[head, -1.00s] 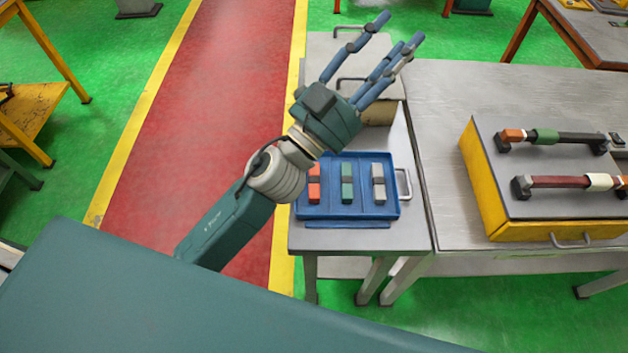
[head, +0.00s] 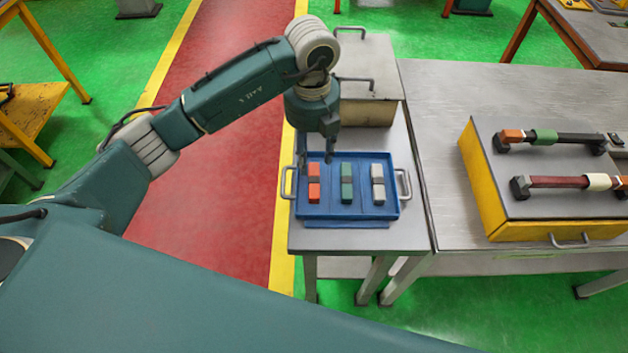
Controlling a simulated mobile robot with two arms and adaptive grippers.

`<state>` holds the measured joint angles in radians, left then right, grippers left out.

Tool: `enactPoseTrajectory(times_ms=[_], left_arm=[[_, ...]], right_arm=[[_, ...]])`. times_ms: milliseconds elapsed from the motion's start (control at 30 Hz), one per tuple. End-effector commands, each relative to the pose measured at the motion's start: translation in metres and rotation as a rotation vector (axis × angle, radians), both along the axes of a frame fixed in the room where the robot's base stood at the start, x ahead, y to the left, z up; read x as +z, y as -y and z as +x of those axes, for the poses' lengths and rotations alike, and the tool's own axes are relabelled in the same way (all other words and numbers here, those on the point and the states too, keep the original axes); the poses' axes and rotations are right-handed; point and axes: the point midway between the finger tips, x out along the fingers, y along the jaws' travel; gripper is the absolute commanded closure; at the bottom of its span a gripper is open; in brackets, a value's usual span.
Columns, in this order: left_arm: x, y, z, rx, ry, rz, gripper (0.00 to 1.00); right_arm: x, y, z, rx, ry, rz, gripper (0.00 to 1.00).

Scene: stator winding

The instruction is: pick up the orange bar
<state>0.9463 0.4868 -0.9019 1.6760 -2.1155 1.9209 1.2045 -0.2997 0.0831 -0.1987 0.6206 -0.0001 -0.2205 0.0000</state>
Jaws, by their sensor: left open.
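My left gripper (head: 317,158) is open and points down over the tray's back left part, just behind the orange bar's far end. Its fingers look apart from the bar, though the height between them is hard to tell. My right gripper is not in view.
A beige box (head: 365,85) with handles stands behind the tray on the grey table (head: 402,240). The tray has handles at both sides. At right, a yellow box (head: 483,185) with handled bars on top sits on a metal table (head: 440,110).

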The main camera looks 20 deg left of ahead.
Motion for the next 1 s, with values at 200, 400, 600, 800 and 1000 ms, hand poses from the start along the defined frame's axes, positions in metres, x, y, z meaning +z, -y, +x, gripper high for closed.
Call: enactPoseTrajectory(times_ms=[200,400,600,800,1000], left_arm=[[-0.034,0.000,-0.002,0.000,-0.006,0.000,0.57],[-0.049,-0.001,-0.001,-0.002,-0.006,-0.002,0.57],[-0.075,-0.005,0.001,-0.003,-0.009,-0.003,0.57],[-0.097,-0.004,0.002,-0.004,-0.004,-0.003,0.57],[-0.098,-0.004,0.003,-0.005,-0.002,-0.004,0.57]], right_arm=[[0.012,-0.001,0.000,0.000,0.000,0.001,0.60],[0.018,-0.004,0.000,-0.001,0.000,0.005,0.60],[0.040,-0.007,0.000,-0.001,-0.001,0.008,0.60],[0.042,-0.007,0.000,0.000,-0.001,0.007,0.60],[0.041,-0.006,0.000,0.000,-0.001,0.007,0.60]])
